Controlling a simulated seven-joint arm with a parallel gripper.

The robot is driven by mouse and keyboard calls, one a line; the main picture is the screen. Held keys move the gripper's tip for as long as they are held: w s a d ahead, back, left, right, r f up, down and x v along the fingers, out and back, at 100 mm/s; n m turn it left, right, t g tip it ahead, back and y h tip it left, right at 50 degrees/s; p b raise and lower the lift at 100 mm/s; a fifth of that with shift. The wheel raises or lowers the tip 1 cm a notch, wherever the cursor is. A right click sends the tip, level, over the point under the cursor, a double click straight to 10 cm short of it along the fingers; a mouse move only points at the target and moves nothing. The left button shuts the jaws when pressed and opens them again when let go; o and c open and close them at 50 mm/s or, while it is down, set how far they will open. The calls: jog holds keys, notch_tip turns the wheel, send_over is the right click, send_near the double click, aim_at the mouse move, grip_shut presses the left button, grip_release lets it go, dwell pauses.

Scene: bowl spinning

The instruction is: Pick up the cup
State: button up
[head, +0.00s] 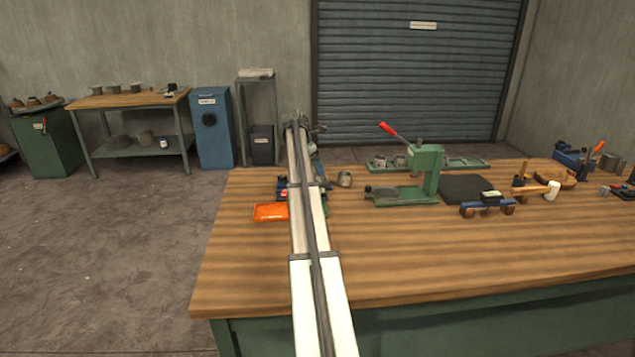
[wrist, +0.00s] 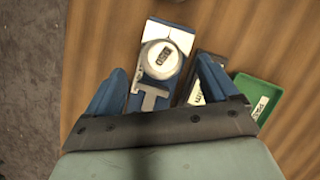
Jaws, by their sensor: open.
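A small grey cup-like vessel (head: 345,179) stands on the wooden bench, just right of my arm's end in the head view. Similar small cups (head: 400,161) stand on the green tray behind the press; I cannot tell which one the task means. My gripper (wrist: 163,68) is open, its two blue fingers spread and pointing down over the bench. No cup shows in the wrist view. Between and beyond the fingers there is a blue gauge device with a white round dial (wrist: 161,59). In the head view my gripper is small and partly hidden by my arm.
A dark labelled box (wrist: 205,88) and a green labelled tray (wrist: 255,93) lie right of the gauge. An orange tray (head: 270,212) sits left of my arm. A green press with a red lever (head: 427,170) stands to the right. The bench front (head: 430,260) is clear.

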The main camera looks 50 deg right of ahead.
aim_at(317, 179)
jog(key=shift+x, duration=1.95)
jog(key=shift+a, duration=0.1)
jog(key=c, duration=1.2)
jog(key=shift+r, duration=0.15)
